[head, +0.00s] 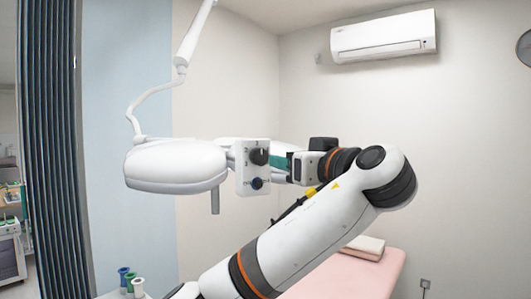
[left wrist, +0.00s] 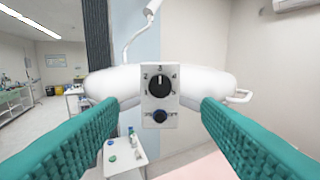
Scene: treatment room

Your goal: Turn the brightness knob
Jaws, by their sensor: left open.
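The white surgical lamp (head: 178,168) hangs on a jointed arm and carries a control panel (head: 240,180). My right gripper is not in view.
A pink bed (head: 365,278) with a folded cushion (head: 363,247) stands low behind my arm. A small white trolley (left wrist: 126,158) with coloured items stands below the lamp. A dark curtain (head: 50,150) hangs at the left. An air conditioner (head: 384,37) is high on the wall.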

